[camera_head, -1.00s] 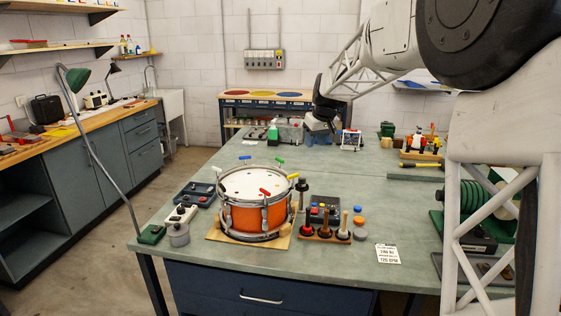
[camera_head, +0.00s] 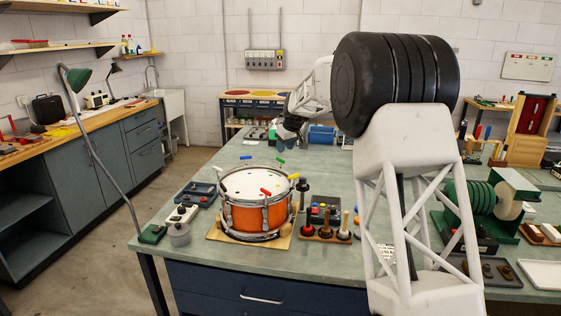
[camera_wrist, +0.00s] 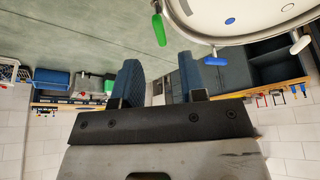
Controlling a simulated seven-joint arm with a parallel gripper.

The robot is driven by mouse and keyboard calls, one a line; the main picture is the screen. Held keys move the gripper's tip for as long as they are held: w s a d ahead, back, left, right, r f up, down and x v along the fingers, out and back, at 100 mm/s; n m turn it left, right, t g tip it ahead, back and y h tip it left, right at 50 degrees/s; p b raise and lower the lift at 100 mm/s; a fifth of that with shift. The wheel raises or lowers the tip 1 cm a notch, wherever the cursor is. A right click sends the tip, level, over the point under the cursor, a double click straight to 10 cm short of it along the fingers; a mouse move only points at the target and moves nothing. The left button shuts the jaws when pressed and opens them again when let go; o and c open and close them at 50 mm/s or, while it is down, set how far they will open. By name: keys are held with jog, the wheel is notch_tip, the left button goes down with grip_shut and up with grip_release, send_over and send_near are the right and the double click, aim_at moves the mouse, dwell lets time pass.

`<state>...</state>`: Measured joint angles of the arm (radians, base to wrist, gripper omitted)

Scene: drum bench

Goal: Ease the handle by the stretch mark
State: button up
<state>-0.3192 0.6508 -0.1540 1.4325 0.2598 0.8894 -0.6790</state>
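An orange drum (camera_head: 262,218) with a white head stands on a wooden board. Coloured handles sit round its rim: white (camera_head: 216,169), blue (camera_head: 246,157), green (camera_head: 280,161), yellow (camera_head: 293,177) and red (camera_head: 265,191). I cannot make out a stretch mark. My gripper (camera_head: 284,134) is beyond the drum's far rim, above the bench. In the wrist view my gripper (camera_wrist: 159,68) has its two blue fingers apart with nothing between them. There the green handle (camera_wrist: 158,29) and blue handle (camera_wrist: 215,61) show close past the fingertips, apart from them. A blue dot (camera_wrist: 230,21) marks the drum head.
A wooden stand with knobbed pegs (camera_head: 325,236) is right of the drum. A green spool device (camera_head: 488,200) is at the right. The bench (camera_head: 215,157) behind the drum is mostly clear.

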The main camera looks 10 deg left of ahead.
aim_at(281, 159)
jog(key=shift+f, duration=0.15)
jog(key=shift+x, duration=3.75)
grip_shut()
